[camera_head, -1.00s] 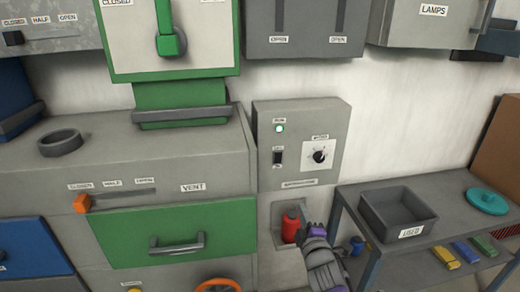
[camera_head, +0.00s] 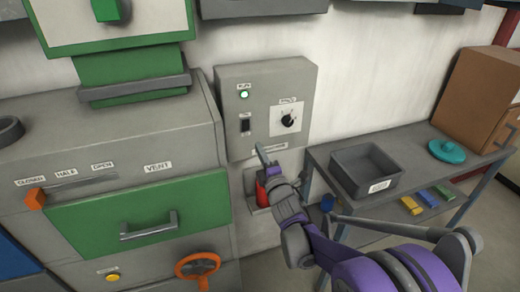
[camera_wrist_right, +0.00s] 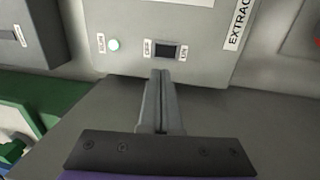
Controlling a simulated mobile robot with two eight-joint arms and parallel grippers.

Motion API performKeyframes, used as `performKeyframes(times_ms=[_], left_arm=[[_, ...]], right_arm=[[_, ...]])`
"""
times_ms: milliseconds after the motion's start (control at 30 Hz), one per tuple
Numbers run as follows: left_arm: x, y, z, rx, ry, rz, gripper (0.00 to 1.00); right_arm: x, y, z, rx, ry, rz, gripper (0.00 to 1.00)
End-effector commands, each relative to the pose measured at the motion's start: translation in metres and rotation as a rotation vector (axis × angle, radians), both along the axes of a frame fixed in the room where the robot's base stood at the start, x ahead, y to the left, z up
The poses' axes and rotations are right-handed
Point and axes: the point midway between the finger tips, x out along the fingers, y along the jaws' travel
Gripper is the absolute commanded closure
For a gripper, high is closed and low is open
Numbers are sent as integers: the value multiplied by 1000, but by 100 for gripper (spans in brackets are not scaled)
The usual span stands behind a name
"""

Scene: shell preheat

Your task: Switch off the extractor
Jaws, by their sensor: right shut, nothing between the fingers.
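The extractor control box (camera_head: 265,108) is a grey panel on the white wall. It carries a lit green lamp (camera_head: 244,94), a black rocker switch (camera_head: 245,125) and a black knob (camera_head: 288,120) on a white dial plate. My right gripper (camera_head: 261,152) is shut and empty, just below the switch in the head view. In the right wrist view, the closed fingertips (camera_wrist_right: 160,74) point at the switch (camera_wrist_right: 165,51), with a small visible gap in the picture. My left gripper is not in view.
A red object (camera_head: 262,193) sits in a wall recess below the box, partly behind my right arm. A grey bin (camera_head: 352,180) stands on a shelf at the right. The vent cabinet (camera_head: 195,130) with its green drawer (camera_head: 150,215) is at the left.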

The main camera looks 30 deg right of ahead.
Motion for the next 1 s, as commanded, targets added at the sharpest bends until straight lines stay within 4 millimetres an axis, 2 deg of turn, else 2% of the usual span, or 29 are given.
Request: performKeyframes(times_ms=[33, 200, 400, 500, 700, 1000], left_arm=[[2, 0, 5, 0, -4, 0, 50], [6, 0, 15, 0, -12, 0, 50], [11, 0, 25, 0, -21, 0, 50], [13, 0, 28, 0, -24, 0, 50], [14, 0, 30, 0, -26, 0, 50], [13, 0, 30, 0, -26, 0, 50]], right_arm=[[12, -3, 4, 1, -2, 0, 100], [49, -11, 9, 0, -2, 0, 100], [84, -20, 14, 0, -3, 0, 100], [95, -23, 15, 0, -2, 0, 100], [105, -25, 15, 1, -1, 0, 100], [105, -25, 14, 0, 0, 0, 100]])
